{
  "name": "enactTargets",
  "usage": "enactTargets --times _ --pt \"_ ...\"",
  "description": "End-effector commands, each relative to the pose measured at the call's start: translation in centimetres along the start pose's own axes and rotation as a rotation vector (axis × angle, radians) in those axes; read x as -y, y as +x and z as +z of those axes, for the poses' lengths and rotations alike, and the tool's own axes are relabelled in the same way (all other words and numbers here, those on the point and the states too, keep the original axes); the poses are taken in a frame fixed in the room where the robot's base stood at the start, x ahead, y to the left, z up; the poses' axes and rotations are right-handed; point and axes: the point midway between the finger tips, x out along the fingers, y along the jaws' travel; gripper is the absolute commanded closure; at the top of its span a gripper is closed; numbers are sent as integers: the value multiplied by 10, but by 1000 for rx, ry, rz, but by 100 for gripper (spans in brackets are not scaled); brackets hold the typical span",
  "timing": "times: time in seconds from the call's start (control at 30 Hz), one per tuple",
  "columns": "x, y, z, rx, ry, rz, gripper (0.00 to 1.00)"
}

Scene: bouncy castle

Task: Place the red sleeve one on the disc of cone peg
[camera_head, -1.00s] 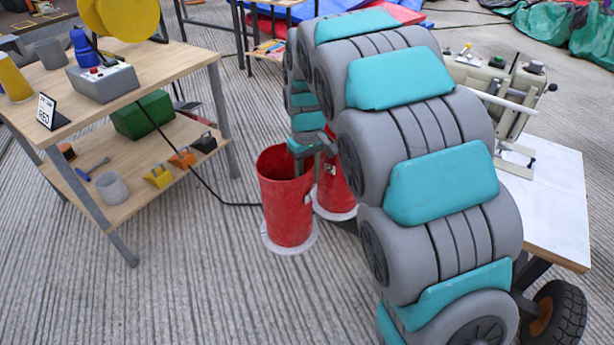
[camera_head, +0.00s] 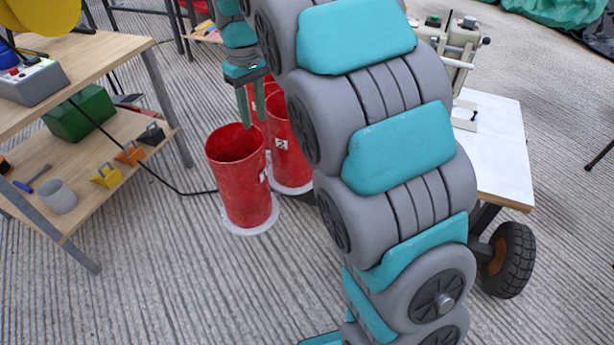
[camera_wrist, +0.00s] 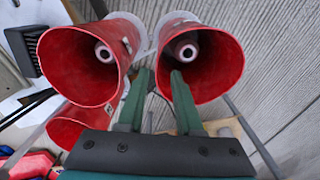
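A red sleeve (camera_head: 240,180) stands upright on a white disc (camera_head: 252,229) in the head view. A second red sleeve (camera_head: 290,150) with a label stands just right of it on another white disc (camera_head: 292,189). Part of a third (camera_head: 270,88) shows behind. In the wrist view, pale pegs show inside the left sleeve (camera_wrist: 103,55) and the right sleeve (camera_wrist: 190,50); a third sleeve (camera_wrist: 75,125) is partly covered. My gripper (camera_head: 253,120) points down near the rims. The right fingertip overlaps the right sleeve's opening; contact is unclear.
A wooden workbench (camera_head: 110,55) with a lower shelf stands left. A black cable (camera_head: 150,180) runs from it to the sleeves. A white-topped wheeled cart (camera_head: 500,150) stands right, behind my arm. Bare ribbed floor lies in front.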

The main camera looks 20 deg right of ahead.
Motion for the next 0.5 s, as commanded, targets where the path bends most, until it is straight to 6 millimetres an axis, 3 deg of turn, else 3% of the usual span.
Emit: enactTargets --times 0.13,0.27,0.5 --pt "0 -1 8 3 14 0 66" --pt "-1 -2 38 13 65 -1 66" --pt "9 6 134 53 217 -14 66"
